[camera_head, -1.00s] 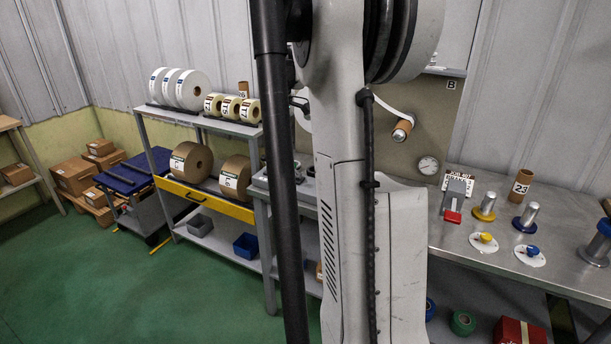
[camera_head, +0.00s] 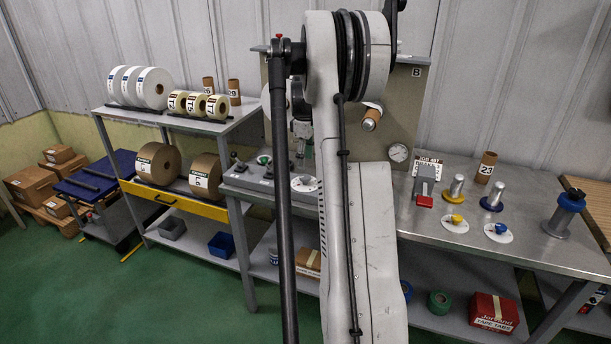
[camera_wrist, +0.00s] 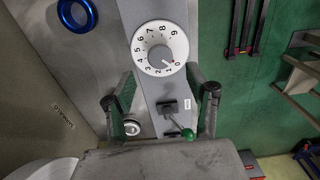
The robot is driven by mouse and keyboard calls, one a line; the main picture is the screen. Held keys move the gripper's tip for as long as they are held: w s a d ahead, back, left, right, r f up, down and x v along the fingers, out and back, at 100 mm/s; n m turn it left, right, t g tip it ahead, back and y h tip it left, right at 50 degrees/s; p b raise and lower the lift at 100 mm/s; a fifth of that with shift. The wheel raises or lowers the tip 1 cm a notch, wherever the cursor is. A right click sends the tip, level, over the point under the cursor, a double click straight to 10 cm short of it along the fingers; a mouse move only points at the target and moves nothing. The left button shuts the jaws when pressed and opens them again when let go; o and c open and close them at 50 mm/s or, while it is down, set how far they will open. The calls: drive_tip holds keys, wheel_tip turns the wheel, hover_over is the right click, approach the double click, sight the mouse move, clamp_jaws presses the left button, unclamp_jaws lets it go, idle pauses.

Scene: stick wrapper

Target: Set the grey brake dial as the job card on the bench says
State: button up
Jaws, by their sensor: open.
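The knob's red-tipped pointer is at lower right, near 0. A white dial disc (camera_head: 305,184) shows beside my arm in the head view; its knob is unclear. My gripper (camera_wrist: 160,80) is open and empty, its fingers spread to either side below the dial in the picture, not touching the knob. The job card (camera_head: 428,160) stands at the back of the bench; "JOB 407" and "BRAKE" show, but the figure is too blurred to be sure.
A green-ball lever (camera_wrist: 187,134) lies between the fingers in the wrist view, beside the right one. A yellow-knob dial (camera_head: 454,222) and blue-knob dial (camera_head: 498,231) sit on the steel bench (camera_head: 545,257).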

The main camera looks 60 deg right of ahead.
sight(305, 176)
wheel_tip(305, 176, down, 7)
drive_tip(key=shift+r, duration=0.15)
drive_tip(key=shift+c, duration=0.4)
drive_tip(key=c, duration=1.1)
